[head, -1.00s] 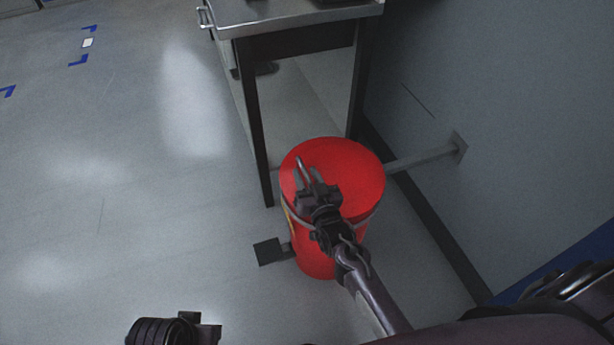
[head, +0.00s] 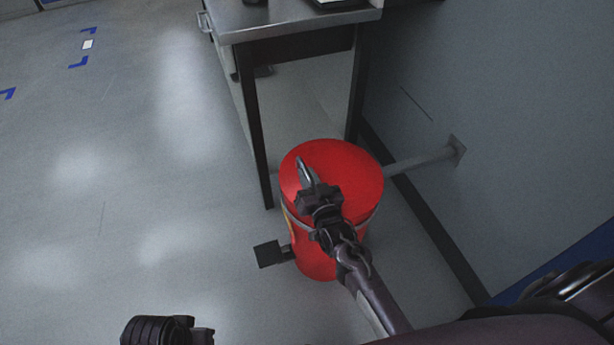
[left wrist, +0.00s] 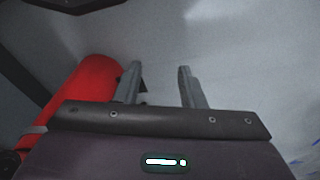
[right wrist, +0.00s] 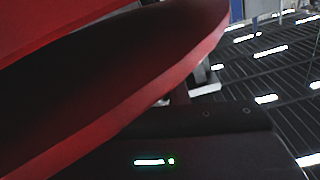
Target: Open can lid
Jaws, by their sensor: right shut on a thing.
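The red can (head: 315,262) stands on the floor beside a table leg, with a round red lid (head: 350,170) on top. My right gripper (head: 306,172) reaches over the near left part of the lid, its fingers close together and shut on the lid. In the right wrist view, the lid's red edge (right wrist: 110,115) runs close to the camera above a dark area; the fingertips are hidden there. My left gripper (left wrist: 158,75) is open and empty, its two fingers apart. The can (left wrist: 85,90) shows to its left in that view.
A black pedal (head: 268,254) sticks out at the can's left foot. A metal-topped table (head: 290,22) stands behind the can. A grey wall (head: 480,110) with a bar (head: 420,160) lies to the right.

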